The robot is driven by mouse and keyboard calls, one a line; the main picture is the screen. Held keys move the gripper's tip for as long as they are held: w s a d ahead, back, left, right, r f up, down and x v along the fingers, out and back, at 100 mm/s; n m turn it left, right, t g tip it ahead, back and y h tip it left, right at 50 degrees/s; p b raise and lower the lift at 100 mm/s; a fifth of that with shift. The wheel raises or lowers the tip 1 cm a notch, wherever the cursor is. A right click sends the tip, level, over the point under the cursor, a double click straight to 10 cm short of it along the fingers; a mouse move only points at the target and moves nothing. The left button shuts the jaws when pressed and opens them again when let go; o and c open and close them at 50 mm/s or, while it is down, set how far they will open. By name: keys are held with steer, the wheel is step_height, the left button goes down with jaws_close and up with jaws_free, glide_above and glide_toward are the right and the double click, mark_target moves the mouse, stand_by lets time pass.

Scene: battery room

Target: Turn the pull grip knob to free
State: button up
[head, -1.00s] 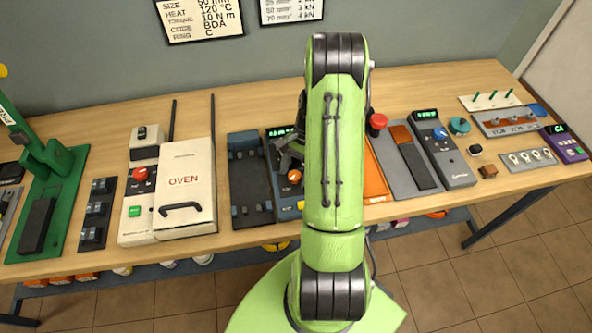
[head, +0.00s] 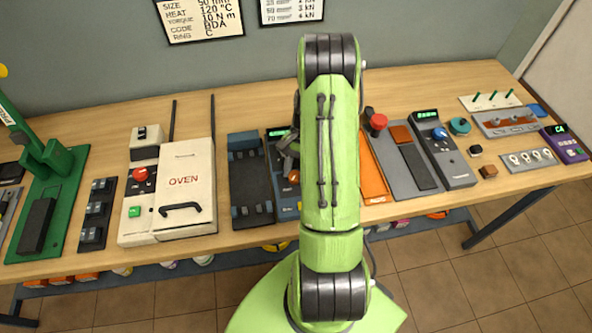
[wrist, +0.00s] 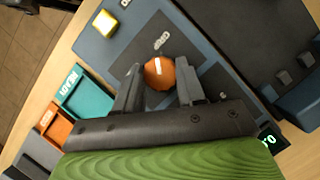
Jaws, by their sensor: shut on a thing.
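The orange knob (wrist: 160,72) with a white pointer mark sits on a blue-grey panel (wrist: 100,38) in the wrist view. My gripper (wrist: 158,84) has one dark finger on each side of the knob and is shut on it. The white mark points up toward a small white label (wrist: 162,41) that I cannot read for sure. In the head view the knob (head: 293,176) shows as a small orange patch beside my arm, which hides most of its unit.
An orange tray (head: 373,180) is to the right.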

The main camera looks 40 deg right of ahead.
steer(key=n, duration=0.2)
steer(key=n+g+h, duration=0.1)
steer(key=n, duration=0.1)
steer(key=shift+w+n+g+b, duration=0.15)
steer(key=shift+n+g+b, duration=0.15)
steer(key=n+h, duration=0.1)
steer(key=n, duration=0.2)
steer(key=shift+a+n+g, duration=0.15)
steer(key=shift+n+g, duration=0.15)
steer(key=shift+g, duration=0.1)
steer(key=n, duration=0.2)
steer(key=n+h, duration=0.1)
steer(key=n, duration=0.1)
steer(key=shift+w+a+g+h, duration=0.1)
steer(key=shift+g+h, duration=0.2)
steer(key=shift+a+n+h, duration=0.1)
steer(key=shift+n+h, duration=0.5)
steer(key=shift+n, duration=1.6)
steer(key=o, duration=1)
steer(key=shift+o, duration=0.2)
steer(key=p+v, duration=0.1)
steer(key=v, duration=1.4)
steer(key=shift+a+r+p, duration=0.2)
steer(key=shift+r+p, duration=0.15)
steer(key=shift+p, duration=0.05)
